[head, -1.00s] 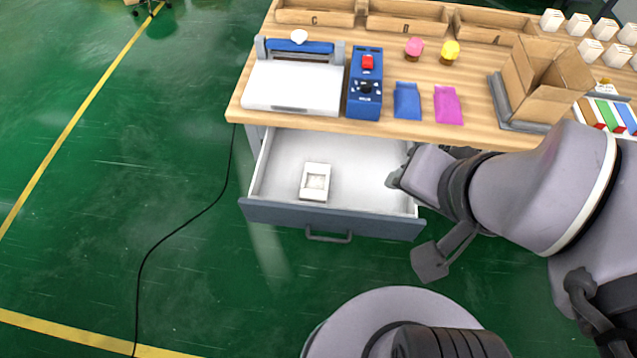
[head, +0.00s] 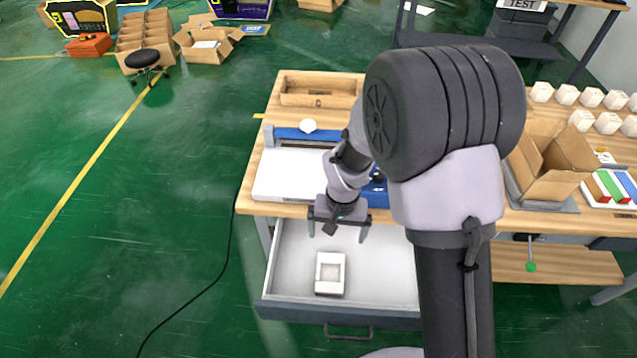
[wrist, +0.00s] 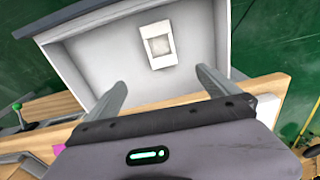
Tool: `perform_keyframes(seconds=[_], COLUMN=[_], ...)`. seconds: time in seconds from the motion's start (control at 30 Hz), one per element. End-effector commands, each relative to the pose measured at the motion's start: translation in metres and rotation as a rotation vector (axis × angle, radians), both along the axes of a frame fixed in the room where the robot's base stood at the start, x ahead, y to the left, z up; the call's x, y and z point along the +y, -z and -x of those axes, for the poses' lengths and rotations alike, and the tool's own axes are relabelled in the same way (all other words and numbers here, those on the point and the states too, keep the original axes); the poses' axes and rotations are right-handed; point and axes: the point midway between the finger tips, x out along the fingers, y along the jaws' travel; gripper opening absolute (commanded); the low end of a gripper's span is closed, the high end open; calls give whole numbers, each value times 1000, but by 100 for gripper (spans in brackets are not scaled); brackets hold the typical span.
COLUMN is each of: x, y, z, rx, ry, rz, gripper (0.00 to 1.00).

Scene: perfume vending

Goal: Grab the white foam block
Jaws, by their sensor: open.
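The white foam block (head: 330,273) lies in the open drawer (head: 386,270), left of the drawer's middle in the head view. It has a square recess in its top. The block also shows in the wrist view (wrist: 158,45), beyond the fingertips and between their lines. My gripper (head: 338,233) is above the back part of the drawer, behind and above the block. Its two fingers are spread and nothing is between them. The fingers also show wide apart in the wrist view (wrist: 160,77). My arm hides the right part of the drawer.
A wooden workbench (head: 250,190) stands over the drawer, its front edge close to my gripper. A white flat device (head: 290,175) with a blue bar is at the left of the top. A cardboard box (head: 550,165) stands at the right. The drawer around the block is empty.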

Motion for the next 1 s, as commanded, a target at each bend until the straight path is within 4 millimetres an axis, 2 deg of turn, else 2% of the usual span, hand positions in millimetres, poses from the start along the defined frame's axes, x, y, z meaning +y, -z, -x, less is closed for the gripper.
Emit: perform_keyframes(seconds=[0.03, 0.23, 0.4, 0.5, 0.6, 0.77, 1.0], x=[4, 8, 7, 7, 7, 7, 6], y=[19, 68, 122, 148, 163, 175, 220], z=[2, 5, 6, 6, 6, 7, 13], rx=[23, 45, 47, 46, 45, 44, 45], ry=[-16, -38, -37, -37, -36, -35, -36], rz=[11, 22, 23, 22, 22, 21, 22], gripper=[100, 100, 100, 100, 100, 100, 100])
